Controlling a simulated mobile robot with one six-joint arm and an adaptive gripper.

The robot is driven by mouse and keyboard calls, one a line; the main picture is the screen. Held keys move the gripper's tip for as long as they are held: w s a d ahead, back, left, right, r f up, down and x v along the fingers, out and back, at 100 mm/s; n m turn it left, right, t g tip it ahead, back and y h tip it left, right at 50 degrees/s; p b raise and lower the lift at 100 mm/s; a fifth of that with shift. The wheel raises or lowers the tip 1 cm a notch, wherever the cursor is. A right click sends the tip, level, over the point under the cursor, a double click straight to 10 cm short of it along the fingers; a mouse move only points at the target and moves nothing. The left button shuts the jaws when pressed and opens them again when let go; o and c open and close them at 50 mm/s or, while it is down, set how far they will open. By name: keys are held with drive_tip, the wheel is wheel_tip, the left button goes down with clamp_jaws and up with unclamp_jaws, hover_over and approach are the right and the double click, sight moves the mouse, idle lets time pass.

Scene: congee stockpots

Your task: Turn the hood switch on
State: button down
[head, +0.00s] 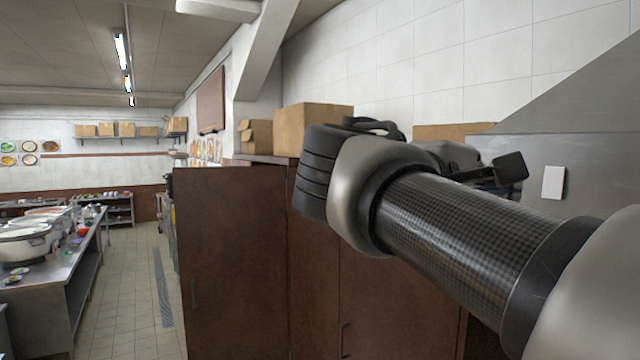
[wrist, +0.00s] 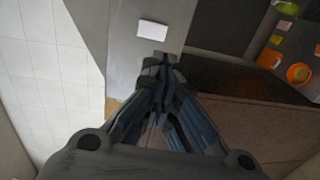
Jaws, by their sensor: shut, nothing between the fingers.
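The hood switch (head: 553,183) is a small white rectangular plate on the grey metal side of the hood (head: 600,150), at the right in the head view. It also shows in the wrist view (wrist: 152,29), just beyond my fingertips. Whether it is on or off cannot be told. My gripper (head: 512,172) is shut and empty, left of the switch in the head view. In the wrist view my gripper (wrist: 163,62) points toward the switch, with a small gap between them in the picture. Part of the gripper is hidden behind my arm in the head view.
Brown cabinets (head: 235,260) stand below my arm, with cardboard boxes (head: 313,128) on top. A steel counter (head: 80,255) with pots is at the left, beside a clear tiled aisle (head: 125,300). The wrist view shows orange and green items (wrist: 298,73) at the right.

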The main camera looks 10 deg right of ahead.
drive_tip(key=p+x, duration=0.2)
drive_tip(key=x, duration=1)
drive_tip(key=shift+p, duration=0.35)
drive_tip(key=shift+w, duration=0.1)
drive_tip(key=shift+w+d+f+b, duration=0.2)
drive_tip(key=shift+d+b, duration=0.2)
drive_tip(key=shift+b, duration=0.2)
